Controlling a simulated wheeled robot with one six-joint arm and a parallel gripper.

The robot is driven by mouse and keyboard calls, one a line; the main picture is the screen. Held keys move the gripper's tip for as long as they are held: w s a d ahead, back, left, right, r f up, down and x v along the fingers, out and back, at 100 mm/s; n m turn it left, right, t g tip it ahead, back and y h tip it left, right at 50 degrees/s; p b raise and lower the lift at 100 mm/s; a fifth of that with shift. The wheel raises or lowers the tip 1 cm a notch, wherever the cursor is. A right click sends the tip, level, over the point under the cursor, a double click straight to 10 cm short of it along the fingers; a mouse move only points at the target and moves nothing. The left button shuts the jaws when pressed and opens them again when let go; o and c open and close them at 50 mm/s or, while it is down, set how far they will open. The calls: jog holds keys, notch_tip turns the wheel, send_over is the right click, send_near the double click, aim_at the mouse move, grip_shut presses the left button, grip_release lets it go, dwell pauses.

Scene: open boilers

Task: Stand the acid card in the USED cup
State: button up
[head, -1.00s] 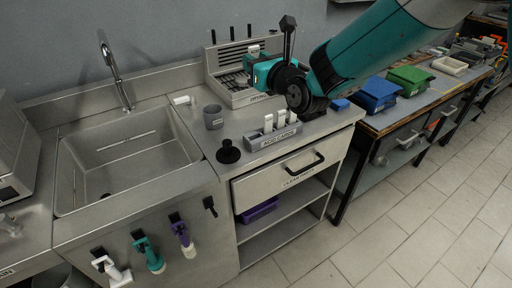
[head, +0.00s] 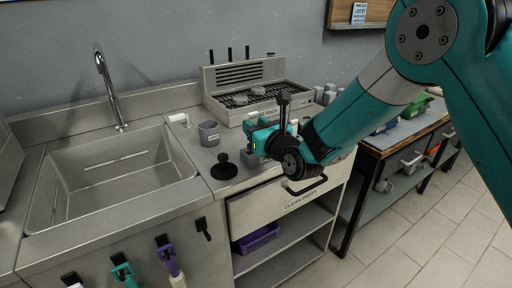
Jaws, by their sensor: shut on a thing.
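The grey cup (head: 209,133) with a pale label stands upright on the steel counter, right of the sink; its label is too small to read. My gripper (head: 254,142) is low over the acid card rack (head: 249,159), to the right of the cup. It is shut on an acid card, which the gripper mostly hides. The rack is also largely hidden behind my gripper and wrist, with only a grey edge showing. I cannot tell whether the held card is clear of the rack.
A black round-based knob (head: 224,168) stands in front of the cup. The sink (head: 115,175) lies to the left. A slatted grey unit (head: 255,92) stands behind. The drawer (head: 285,203) below is closed. Little bare counter lies between cup and gripper.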

jog(key=shift+f+b, duration=0.45)
jog(key=shift+f, duration=2.25)
jog(key=shift+f, duration=0.2)
jog(key=o, duration=0.7)
jog(key=shift+r, duration=0.1)
jog(key=shift+r, duration=0.15)
jog(key=shift+b+v, duration=4.5)
jog(key=shift+v, duration=1.45)
